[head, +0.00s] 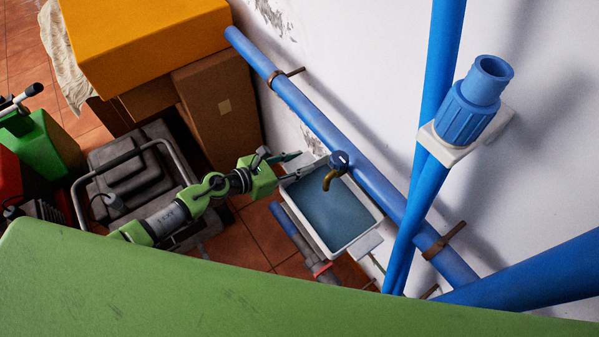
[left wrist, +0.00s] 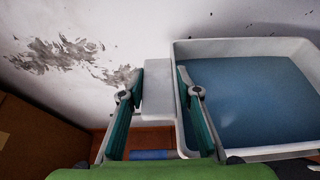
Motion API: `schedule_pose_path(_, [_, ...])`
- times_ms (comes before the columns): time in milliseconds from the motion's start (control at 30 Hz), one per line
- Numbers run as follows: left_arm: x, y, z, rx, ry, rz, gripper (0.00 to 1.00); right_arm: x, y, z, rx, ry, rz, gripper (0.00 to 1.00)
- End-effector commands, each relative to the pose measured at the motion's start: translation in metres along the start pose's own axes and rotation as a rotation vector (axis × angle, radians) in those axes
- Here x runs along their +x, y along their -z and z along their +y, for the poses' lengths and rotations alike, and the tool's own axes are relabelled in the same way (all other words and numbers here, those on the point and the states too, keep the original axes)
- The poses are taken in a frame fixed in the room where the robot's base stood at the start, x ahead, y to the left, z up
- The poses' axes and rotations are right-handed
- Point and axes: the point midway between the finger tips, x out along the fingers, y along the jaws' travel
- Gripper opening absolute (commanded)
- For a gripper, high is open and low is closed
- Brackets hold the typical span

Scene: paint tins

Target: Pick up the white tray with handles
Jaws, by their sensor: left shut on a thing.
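The white tray (head: 360,237) is a rectangular tub with a blue inside, close to the wall in the head view. One white handle (head: 363,246) juts from its near end. In the left wrist view the tray (left wrist: 245,47) fills the right side, and its other handle (left wrist: 158,92) lies between my fingers. My left gripper (head: 292,165) is at the tray's far end; in the left wrist view the gripper (left wrist: 160,78) is shut on that handle, one finger on each side. My right gripper is not in view.
A dark blue tap with a brass spout (head: 334,170) overhangs the tray. A thick blue pipe (head: 315,118) runs along the wall beside it.

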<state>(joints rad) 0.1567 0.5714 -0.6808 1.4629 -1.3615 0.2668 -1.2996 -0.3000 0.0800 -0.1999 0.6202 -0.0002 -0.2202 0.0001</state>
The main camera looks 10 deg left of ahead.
Motion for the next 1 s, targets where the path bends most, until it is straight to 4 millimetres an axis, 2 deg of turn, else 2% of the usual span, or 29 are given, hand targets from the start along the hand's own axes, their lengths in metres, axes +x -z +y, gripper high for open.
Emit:
schedule_pose_path(33, [0.005,0.013,-0.001,-0.007,0.000,0.001,0.00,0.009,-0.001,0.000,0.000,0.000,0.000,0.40])
schedule_pose_path(133, [0.010,0.024,-0.001,-0.006,0.000,0.000,0.00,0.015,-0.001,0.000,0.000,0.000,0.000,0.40])
schedule_pose_path(467, [0.011,0.026,0.000,-0.002,0.000,0.000,0.00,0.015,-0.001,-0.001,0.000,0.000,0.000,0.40])
schedule_pose_path(500, [0.011,0.028,0.000,0.000,0.000,0.002,0.33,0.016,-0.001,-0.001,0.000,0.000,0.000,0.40])
schedule_pose_path(567, [0.011,0.027,0.000,0.000,0.000,0.002,0.48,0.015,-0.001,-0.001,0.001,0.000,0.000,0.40])
schedule_pose_path(900, [0.010,0.026,0.000,0.000,0.000,0.002,0.48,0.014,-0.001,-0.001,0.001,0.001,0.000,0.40])
schedule_pose_path(1000, [0.003,0.028,0.000,0.000,-0.001,0.005,0.48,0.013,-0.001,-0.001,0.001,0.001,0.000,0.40])
